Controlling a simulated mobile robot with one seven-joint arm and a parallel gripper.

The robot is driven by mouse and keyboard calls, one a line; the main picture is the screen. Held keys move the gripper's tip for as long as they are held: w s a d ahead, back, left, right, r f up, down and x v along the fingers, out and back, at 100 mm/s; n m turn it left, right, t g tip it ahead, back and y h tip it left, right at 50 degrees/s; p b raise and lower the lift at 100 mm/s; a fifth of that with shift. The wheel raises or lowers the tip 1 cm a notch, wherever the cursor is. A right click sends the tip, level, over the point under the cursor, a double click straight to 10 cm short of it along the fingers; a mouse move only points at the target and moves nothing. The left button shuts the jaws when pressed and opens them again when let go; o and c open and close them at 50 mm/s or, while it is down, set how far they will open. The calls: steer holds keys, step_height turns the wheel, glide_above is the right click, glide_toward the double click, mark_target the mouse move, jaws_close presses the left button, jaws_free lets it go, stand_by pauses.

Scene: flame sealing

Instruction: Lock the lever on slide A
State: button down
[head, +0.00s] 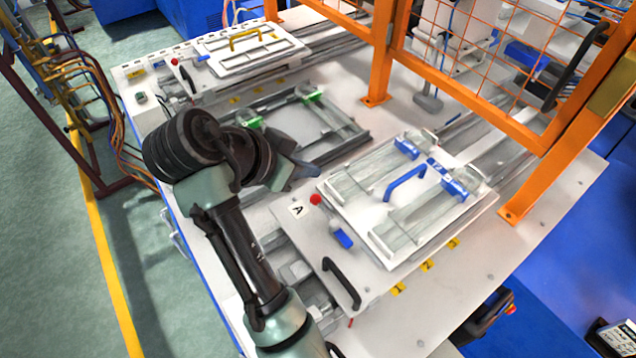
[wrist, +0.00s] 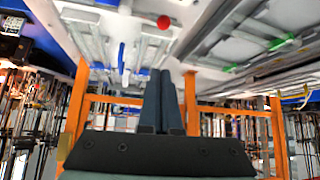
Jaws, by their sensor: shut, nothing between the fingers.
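Slide A is the white plate (head: 312,237) marked by a label "A" (head: 297,209) on the near side of the table. Its lever has a red ball knob (head: 315,199), which also shows in the wrist view (wrist: 163,22). A small blue block (head: 343,238) sits on the plate beside the knob. I cannot tell whether the lever is locked. My gripper (head: 316,172) is shut and empty, just beyond the red knob in the head view, apart from it. In the wrist view its two fingers (wrist: 162,72) lie together, pointing toward the knob.
Slide A carries a fixture with a blue handle (head: 404,183). A black handle (head: 342,282) rises from its near end. Another slide (head: 255,52) with a yellow handle lies at the back left. Orange posts and mesh (head: 450,70) stand over the table's right part.

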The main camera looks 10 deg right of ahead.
mark_target(331, 220)
steer(key=p+x, duration=0.2)
steer(key=x, duration=0.7)
steer(key=shift+w+d+f, duration=0.15)
steer(key=shift+d+f, duration=0.05)
steer(key=shift+d, duration=0.05)
steer(key=a+p, duration=0.1)
steer(key=s+a+p, duration=0.1)
steer(key=shift+s+a+f, duration=0.25)
steer(key=shift+f, duration=0.15)
steer(key=shift+s+a+f, duration=0.15)
steer(key=shift+s+a, duration=0.1)
steer(key=shift+a, duration=0.15)
